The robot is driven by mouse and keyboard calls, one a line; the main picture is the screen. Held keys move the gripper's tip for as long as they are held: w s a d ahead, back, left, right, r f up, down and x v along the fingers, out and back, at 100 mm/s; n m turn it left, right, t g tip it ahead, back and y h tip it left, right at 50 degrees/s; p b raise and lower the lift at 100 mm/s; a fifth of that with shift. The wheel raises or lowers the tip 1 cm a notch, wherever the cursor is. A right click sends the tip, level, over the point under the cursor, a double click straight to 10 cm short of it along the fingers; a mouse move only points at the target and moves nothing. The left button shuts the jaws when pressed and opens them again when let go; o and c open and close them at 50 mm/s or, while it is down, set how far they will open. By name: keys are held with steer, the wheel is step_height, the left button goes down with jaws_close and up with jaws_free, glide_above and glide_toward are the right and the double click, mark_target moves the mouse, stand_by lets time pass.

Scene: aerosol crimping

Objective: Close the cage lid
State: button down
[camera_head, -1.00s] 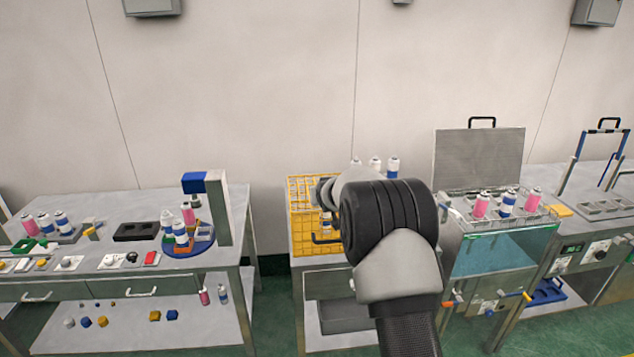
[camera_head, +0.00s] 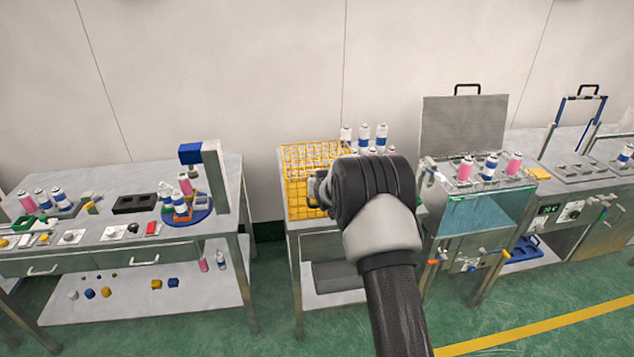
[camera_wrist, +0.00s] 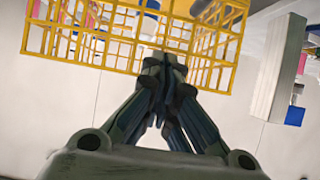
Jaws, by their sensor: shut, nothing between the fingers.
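The yellow wire cage (camera_head: 294,198) stands on the middle table in the head view. Its upper part is open grid with pale items showing through. I cannot clearly tell the lid from the cage body or its angle. My arm covers the cage's right part. My gripper (camera_wrist: 165,62) is shut and empty in the wrist view, with its fingertips in front of the lower edge of the yellow grid (camera_wrist: 78,48). I cannot tell whether they touch it. In the head view, my gripper is largely hidden behind my wrist, at the cage's front right.
Several spray cans (camera_head: 363,134) stand behind my arm. Right of the cage is a water bath (camera_head: 490,215) with its grey lid (camera_head: 463,124) upright. The left table (camera_head: 120,225) holds a grey post (camera_head: 214,172) and a blue turntable (camera_head: 189,220). A gap separates it from the cage table.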

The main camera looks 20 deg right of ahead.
stand_by(0.4)
step_height(320, 180, up, 4)
steer(key=p, duration=0.1)
steer(key=s+a+f, duration=0.2)
steer(key=s+f, duration=0.4)
steer(key=s, duration=0.2)
steer(key=s+a+r+g, duration=0.1)
steer(key=s+a+r, duration=0.2)
steer(key=s+r, duration=0.3)
steer(key=s+a+r+n+g+y, duration=0.1)
steer(key=s+a+r, duration=0.2)
steer(key=s+r, duration=0.25)
steer(key=s+a+r+g, duration=0.1)
steer(key=s+a+r, duration=0.2)
steer(key=s+r, duration=0.25)
steer(key=s+a+r+g, duration=0.1)
steer(key=s+a+g, duration=0.1)
steer(key=s, duration=1.3)
steer(key=s+a+r+n+g+y, duration=0.1)
steer(key=s+a, duration=0.3)
steer(key=s, duration=1.2)
steer(key=shift+g, duration=0.7)
steer(key=shift+a, duration=0.1)
